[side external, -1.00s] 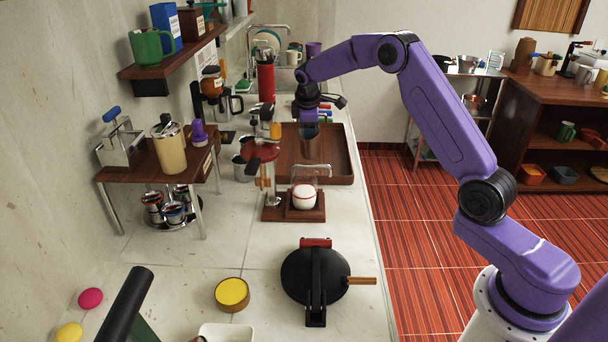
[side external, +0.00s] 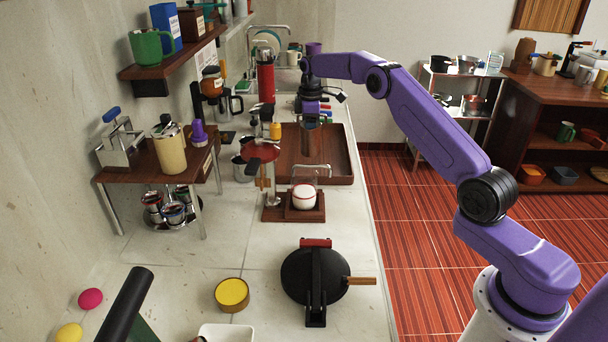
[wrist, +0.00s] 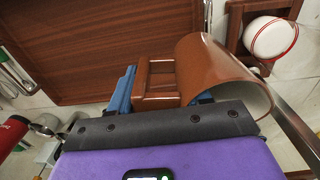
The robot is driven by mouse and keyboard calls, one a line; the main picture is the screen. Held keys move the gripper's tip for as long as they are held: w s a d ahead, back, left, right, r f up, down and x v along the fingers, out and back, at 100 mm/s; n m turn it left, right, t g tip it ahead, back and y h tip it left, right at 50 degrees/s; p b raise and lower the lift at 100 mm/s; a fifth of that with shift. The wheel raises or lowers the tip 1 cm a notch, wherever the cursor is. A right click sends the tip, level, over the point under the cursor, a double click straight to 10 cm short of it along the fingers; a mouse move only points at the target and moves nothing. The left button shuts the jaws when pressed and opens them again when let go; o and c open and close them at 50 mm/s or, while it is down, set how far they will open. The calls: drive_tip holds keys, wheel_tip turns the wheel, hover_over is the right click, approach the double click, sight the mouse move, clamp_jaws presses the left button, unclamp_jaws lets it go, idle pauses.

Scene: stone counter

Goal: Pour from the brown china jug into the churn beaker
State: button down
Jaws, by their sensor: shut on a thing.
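The brown china jug (wrist: 215,70) is held by its squared handle (wrist: 157,75) between the blue fingertips of my gripper (wrist: 158,98). Its pale mouth edge shows at the lower right in the wrist view; its contents are not visible. In the side view the jug (side external: 312,140) hangs below my gripper (side external: 311,113), over the brown tray area, and looks roughly upright. A white rounded vessel with red bands (side external: 304,196), which seems to be the churn beaker, stands on a wooden base nearer the camera; it also shows at the top right of the wrist view (wrist: 270,38). Jug and vessel are apart.
The brown tray (side external: 335,172) lies under and behind the jug. A red-topped appliance (side external: 262,152) stands close left of the white vessel. A black waffle-iron-like device (side external: 315,278) and a yellow-topped tin (side external: 232,293) are nearer. Counter between them is clear.

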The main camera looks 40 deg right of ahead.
drive_tip(key=shift+r, duration=2.45)
